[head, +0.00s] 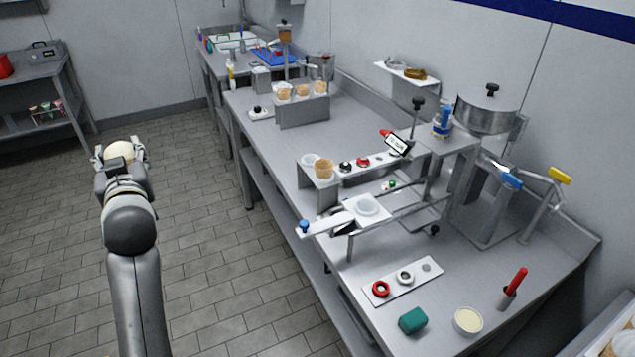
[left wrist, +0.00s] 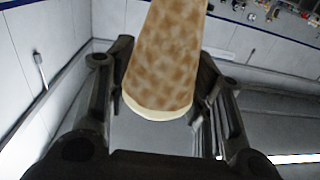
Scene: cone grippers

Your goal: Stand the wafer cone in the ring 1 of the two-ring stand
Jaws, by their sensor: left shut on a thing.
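My left gripper (head: 120,152) is shut on the wafer cone (left wrist: 165,55), out over the floor to the left of the workbench. In the left wrist view the cone is tan with a waffle pattern and sits between the two fingers. Its pale end faces the camera and its other end runs out of the top of the picture. In the head view only a pale round part shows in the gripper. The two-ring stand (head: 319,184) is on the bench. Its left ring (head: 310,160) looks empty, and another cone (head: 324,169) stands in its right ring. My right gripper is not in view.
A metal rack (head: 303,112) with several cones stands farther back on the bench. In front of the stand are a raised plate with a white ring (head: 367,205) and a lever arm (head: 325,225). A green block (head: 412,321) lies near the front edge. Tiled floor separates my gripper from the bench.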

